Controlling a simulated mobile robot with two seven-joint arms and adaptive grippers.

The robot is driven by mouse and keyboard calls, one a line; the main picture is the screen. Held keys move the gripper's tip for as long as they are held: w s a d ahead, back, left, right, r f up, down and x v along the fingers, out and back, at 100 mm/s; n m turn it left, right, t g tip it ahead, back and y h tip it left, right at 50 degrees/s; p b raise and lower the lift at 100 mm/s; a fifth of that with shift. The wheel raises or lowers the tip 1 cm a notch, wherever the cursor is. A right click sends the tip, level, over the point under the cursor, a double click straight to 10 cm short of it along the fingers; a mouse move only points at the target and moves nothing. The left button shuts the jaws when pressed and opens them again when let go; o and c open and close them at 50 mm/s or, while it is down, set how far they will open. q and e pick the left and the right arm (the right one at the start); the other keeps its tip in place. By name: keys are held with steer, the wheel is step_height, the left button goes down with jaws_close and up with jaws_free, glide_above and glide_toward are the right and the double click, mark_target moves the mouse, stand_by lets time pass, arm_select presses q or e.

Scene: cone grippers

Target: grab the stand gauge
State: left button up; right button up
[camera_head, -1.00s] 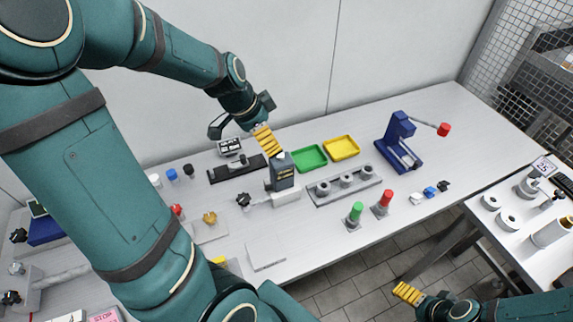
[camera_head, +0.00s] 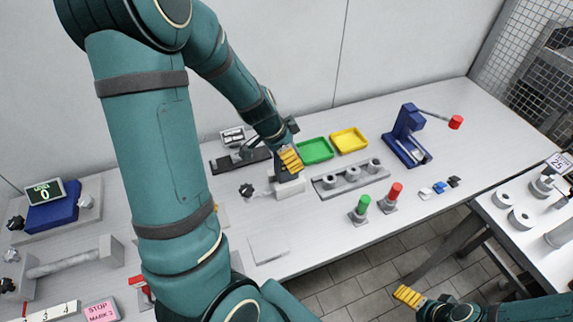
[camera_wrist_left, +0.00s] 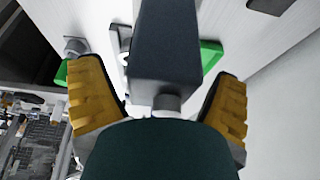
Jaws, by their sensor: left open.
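The stand gauge seems to be the dark grey block (camera_head: 290,176) on a light base (camera_head: 291,190) near the table's middle; in the head view my gripper hides much of it. My left gripper (camera_head: 290,158), with yellow ribbed fingers, is at its upper part. In the left wrist view the dark grey body (camera_wrist_left: 165,45) lies between the two spread fingers (camera_wrist_left: 168,105), with gaps at both sides; a short grey stub (camera_wrist_left: 167,102) sticks out of its near end. The left gripper is open. My right gripper (camera_head: 408,296) is low at the right, off the table; its opening is unclear.
A green tray (camera_head: 316,151) and a yellow tray (camera_head: 349,140) lie behind. A grey rack with rings (camera_head: 350,176) stands right of the gauge, a black knob (camera_head: 246,190) left. Green (camera_head: 361,207) and red (camera_head: 392,196) capped posts stand in front. A blue stand (camera_head: 407,136) is farther right.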

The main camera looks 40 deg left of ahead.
arm_select(q)
steer(key=shift+f, duration=0.1)
steer(key=c, duration=1.4)
steer(key=shift+o, duration=0.2)
